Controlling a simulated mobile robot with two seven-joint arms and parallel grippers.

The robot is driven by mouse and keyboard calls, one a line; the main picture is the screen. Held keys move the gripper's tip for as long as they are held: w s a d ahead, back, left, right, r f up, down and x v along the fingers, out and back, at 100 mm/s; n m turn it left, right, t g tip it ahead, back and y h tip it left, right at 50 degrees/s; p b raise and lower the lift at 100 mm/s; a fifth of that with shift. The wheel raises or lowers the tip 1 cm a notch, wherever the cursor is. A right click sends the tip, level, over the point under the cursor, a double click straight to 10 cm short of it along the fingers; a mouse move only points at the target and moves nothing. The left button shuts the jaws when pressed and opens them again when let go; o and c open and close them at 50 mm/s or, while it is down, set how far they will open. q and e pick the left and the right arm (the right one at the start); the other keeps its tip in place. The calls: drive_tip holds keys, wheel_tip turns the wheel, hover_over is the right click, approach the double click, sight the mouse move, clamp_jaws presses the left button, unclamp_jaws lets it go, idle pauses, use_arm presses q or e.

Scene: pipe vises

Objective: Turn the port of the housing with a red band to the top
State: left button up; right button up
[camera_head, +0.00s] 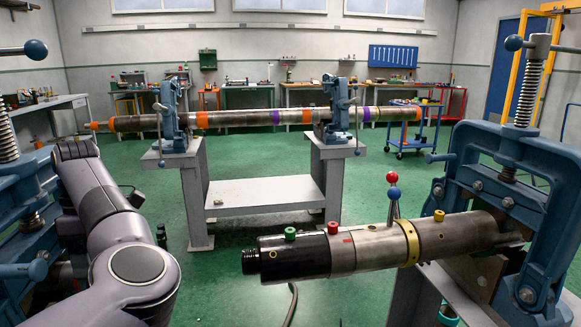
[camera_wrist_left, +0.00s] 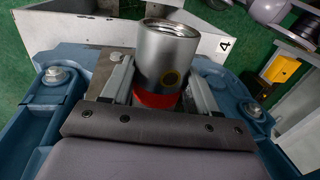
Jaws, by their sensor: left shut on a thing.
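In the left wrist view a silver cylindrical housing (camera_wrist_left: 167,52) with an open threaded end has a red band (camera_wrist_left: 157,100) around its lower part. A dark port with a yellow ring (camera_wrist_left: 170,78) shows on its side, facing the camera and a little right of its middle. My left gripper (camera_wrist_left: 161,90) has one finger on each side of the housing by the red band and is shut on it. In the head view my left arm (camera_head: 130,250) comes in at the left; its gripper and this housing do not show there. My right gripper is in neither view.
A blue vise (camera_head: 500,190) at right holds a pipe tool (camera_head: 370,245) with a black end, yellow band and coloured knobs. Behind, a long banded pipe (camera_head: 240,118) lies across two vises on a grey stand (camera_head: 260,196).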

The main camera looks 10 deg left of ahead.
use_arm(q)
drive_tip(key=o, duration=1.3)
drive_tip(key=shift+f, duration=0.1)
drive_tip(key=shift+c, duration=0.2)
